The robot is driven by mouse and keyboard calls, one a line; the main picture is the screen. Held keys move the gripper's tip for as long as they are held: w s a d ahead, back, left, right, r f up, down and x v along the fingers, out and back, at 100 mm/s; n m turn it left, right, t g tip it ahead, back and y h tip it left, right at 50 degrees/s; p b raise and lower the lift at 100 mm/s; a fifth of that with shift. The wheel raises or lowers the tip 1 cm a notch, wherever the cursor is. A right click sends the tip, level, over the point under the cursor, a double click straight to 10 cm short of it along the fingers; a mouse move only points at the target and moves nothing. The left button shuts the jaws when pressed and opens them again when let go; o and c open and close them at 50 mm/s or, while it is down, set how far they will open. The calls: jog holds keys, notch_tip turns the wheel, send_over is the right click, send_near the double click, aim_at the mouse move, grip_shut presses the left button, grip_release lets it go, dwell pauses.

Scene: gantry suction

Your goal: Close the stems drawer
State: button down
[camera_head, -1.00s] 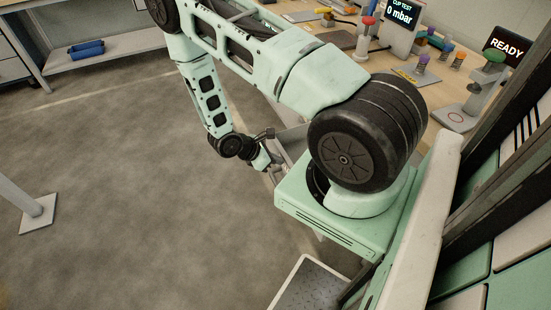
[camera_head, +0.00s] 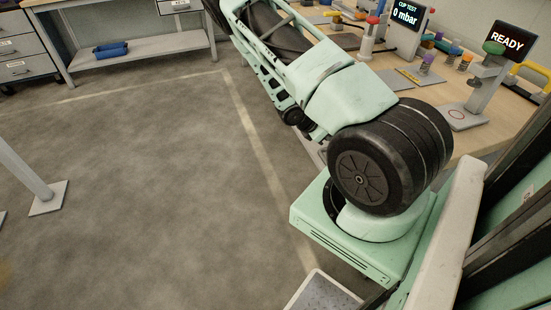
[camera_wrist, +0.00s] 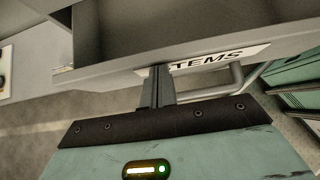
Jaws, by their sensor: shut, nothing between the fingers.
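The stems drawer (camera_wrist: 118,74) shows in the wrist view as a grey front with a white label (camera_wrist: 215,60) reading "TEMS", its first letter covered by my fingers. A grey bar handle (camera_wrist: 235,80) runs along the front, to the right of my gripper. A dark hollow above the front edge looks like the drawer's inside, so it appears open; how far, I cannot tell. My gripper (camera_wrist: 157,74) is shut and empty, its fingertips at the drawer front beside the handle. Whether they touch is unclear. In the head view my arm hides the gripper and most of the drawer.
The workbench (camera_head: 490,128) carries a "0 mbar" screen (camera_head: 405,20), a "READY" screen (camera_head: 507,42) and small coloured parts. A shelf at the back holds a blue bin (camera_head: 111,50). A grey post (camera_head: 28,175) stands at left. The floor between is clear.

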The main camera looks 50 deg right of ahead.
jog(key=s+d+b, duration=0.3)
jog(key=d, duration=0.3)
jog(key=shift+s+d+b, duration=0.15)
jog(key=shift+s+b, duration=0.2)
jog(key=shift+s, duration=0.05)
